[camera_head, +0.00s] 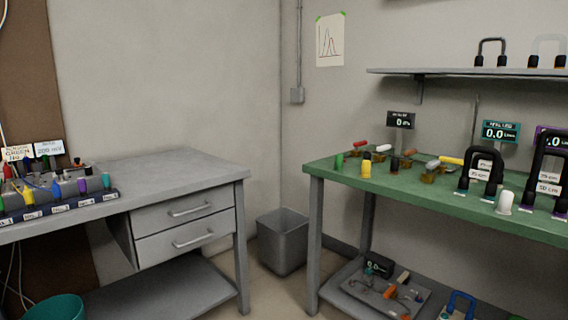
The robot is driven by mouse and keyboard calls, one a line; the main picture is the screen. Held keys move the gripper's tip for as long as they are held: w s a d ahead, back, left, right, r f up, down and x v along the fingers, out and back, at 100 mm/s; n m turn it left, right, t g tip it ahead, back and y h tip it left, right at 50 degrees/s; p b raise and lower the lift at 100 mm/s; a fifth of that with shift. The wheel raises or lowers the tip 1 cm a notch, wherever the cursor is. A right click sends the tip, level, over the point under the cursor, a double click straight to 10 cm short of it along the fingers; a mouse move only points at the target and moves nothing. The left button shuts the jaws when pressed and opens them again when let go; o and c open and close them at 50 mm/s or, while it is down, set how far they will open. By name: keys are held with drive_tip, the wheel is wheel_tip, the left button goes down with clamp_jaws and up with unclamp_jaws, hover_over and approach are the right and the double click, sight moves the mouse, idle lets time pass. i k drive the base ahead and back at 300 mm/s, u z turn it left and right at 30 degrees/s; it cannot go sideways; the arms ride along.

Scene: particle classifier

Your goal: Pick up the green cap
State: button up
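Two small green pieces could be the green cap; I cannot tell which is meant. One green piece (339,161) stands upright at the left end of the green-topped table (400,189), beside a yellow piece (366,169). Another green piece (105,180) is at the right end of a rack of coloured pieces on the grey desk at the left. Both are small and their details are unclear. My gripper is not in view.
The grey desk (185,168) has free room right of its rack. A grey bin (283,243) stands on the floor between desk and table. The table holds several handled pieces, displays and a white piece (505,202). A shelf (450,72) hangs above.

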sight(338, 157)
drive_tip(key=u, duration=0.55)
drive_tip(key=k, duration=0.6)
drive_tip(key=u, duration=0.75)
drive_tip(key=i, duration=1.05)
drive_tip(key=z, duration=0.45)
drive_tip(key=i, duration=1.3)
drive_tip(key=z, duration=1.6)
drive_tip(key=i, duration=0.7)
drive_tip(key=z, duration=0.6)
